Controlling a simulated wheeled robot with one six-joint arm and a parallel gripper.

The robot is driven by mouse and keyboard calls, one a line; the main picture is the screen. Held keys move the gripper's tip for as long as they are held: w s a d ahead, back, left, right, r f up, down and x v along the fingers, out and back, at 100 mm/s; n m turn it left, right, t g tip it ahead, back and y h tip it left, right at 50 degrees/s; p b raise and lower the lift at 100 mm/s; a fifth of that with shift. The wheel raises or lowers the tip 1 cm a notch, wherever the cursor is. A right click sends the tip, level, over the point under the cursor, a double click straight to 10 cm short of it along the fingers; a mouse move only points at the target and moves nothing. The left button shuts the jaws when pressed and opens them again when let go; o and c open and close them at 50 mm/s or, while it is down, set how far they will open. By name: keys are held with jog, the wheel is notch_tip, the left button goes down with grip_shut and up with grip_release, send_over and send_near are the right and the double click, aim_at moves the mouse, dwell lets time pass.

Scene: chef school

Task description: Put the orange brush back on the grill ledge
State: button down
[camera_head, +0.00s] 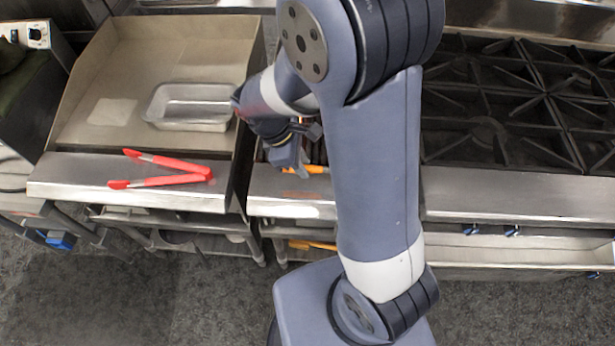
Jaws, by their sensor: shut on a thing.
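My gripper (298,162) is above the back edge of the steel front ledge (285,209), between the griddle and the burners. It is shut on the orange brush (316,169), of which only a short orange strip shows below the jaws. My own arm and gripper hide the rest of the brush. I cannot tell whether the brush touches the ledge or hangs just above it.
Red-tipped tongs (170,180) lie on the griddle's front ledge (75,180) at left. A metal pan (190,107) sits on the griddle. Black burner grates (500,105) fill the right. Another orange item (312,245) shows lower down, below the ledge.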

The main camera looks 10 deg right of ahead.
aim_at(302, 184)
jog(key=shift+f, duration=2.8)
jog(key=c, duration=1.3)
grip_release()
jog(key=shift+f, duration=0.1)
jog(key=v, duration=1.2)
jog(key=shift+b, duration=0.4)
